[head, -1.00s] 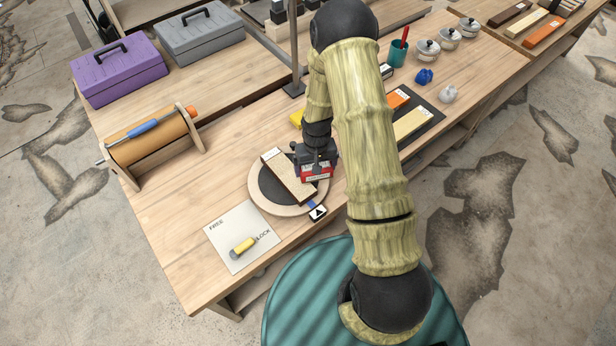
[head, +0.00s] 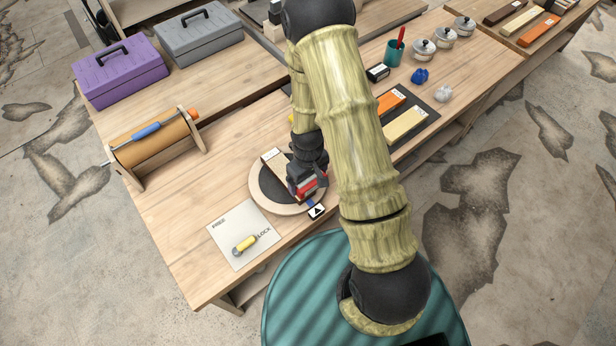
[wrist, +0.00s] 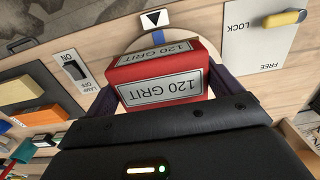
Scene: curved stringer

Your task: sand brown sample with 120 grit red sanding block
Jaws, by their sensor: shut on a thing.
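My gripper (head: 309,181) is shut on the red 120 grit sanding block (wrist: 155,78), which also shows in the head view (head: 313,189). The block's "120 GRIT" labels face the wrist camera. The brown sample (head: 272,163) lies on a round turntable (head: 257,194) with a dark centre. The gripper and block are over the right front part of the turntable and hide part of the sample. I cannot tell whether the block touches the sample.
A FREE/LOCK plate (head: 225,228) with a yellow lever (head: 244,245) is at the front left. A paper roller (head: 155,140) stands behind it. Orange (head: 391,101) and cream (head: 405,124) samples lie on a dark mat to the right. Crumpled blue (head: 420,76) and white (head: 444,94) pieces lie beyond.

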